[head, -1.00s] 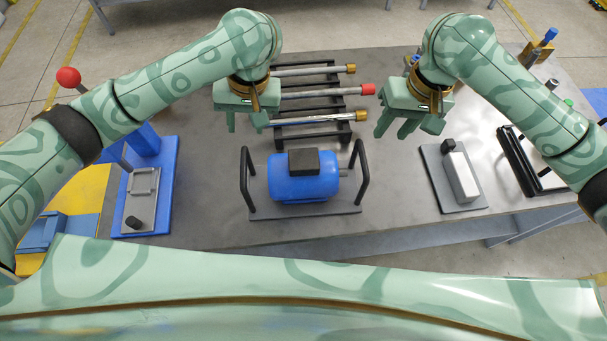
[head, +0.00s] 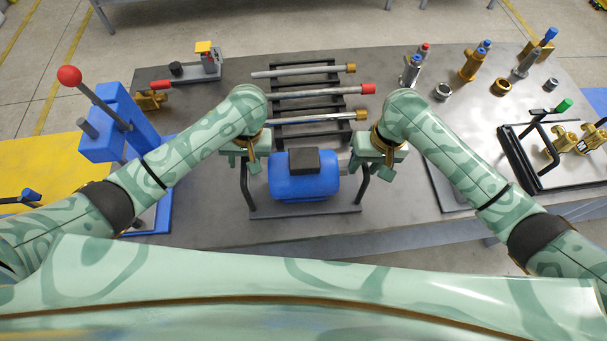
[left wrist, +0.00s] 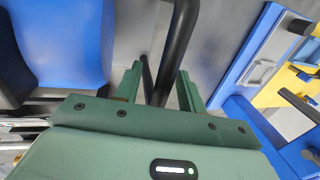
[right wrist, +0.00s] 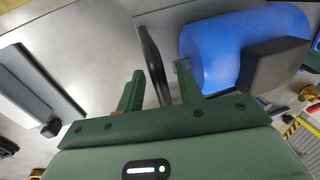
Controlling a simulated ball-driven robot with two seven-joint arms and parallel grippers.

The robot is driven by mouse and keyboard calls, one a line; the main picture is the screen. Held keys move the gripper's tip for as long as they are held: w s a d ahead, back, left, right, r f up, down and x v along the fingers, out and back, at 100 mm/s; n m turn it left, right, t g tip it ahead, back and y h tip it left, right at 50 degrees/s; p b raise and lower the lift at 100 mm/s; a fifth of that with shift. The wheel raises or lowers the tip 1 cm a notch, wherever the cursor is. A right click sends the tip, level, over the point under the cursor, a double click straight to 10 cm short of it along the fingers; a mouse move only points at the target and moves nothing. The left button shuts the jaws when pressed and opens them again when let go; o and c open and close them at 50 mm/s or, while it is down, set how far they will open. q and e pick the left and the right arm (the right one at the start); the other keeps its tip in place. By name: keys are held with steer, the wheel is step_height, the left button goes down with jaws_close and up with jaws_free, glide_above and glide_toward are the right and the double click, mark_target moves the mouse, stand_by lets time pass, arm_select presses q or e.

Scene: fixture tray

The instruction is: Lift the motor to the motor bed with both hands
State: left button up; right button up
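The blue motor (head: 303,180) with a black box on top sits on a grey plate (head: 305,209) with a black handle at each end. My left gripper (head: 244,160) is over the left handle (head: 250,190). In the left wrist view the open fingers (left wrist: 160,88) stand on either side of the black handle bar (left wrist: 178,38). My right gripper (head: 371,168) is at the right handle (head: 361,190). In the right wrist view its open fingers (right wrist: 158,88) stand on either side of that handle (right wrist: 152,55). Whether any finger touches a handle is unclear. I cannot tell which thing is the motor bed.
A black rack (head: 287,131) with several rods lies just behind the motor. A blue press (head: 110,135) with a red knob stands left. A black-framed fixture (head: 515,160) with brass clamps lies right, with several upright tools behind it. The table's front edge is close to the motor.

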arm_select(q)
steer(key=shift+c, duration=0.3)
arm_select(e)
steer(key=shift+c, duration=0.4)
arm_select(q)
jaws_close()
arm_select(e)
jaws_close()
stand_by(0.4)
arm_select(q)
steer(key=shift+w+r, duration=0.2)
steer(key=shift+w, duration=0.05)
arm_select(e)
steer(key=shift+w+a+r, duration=0.1)
steer(key=shift+w+r, duration=0.15)
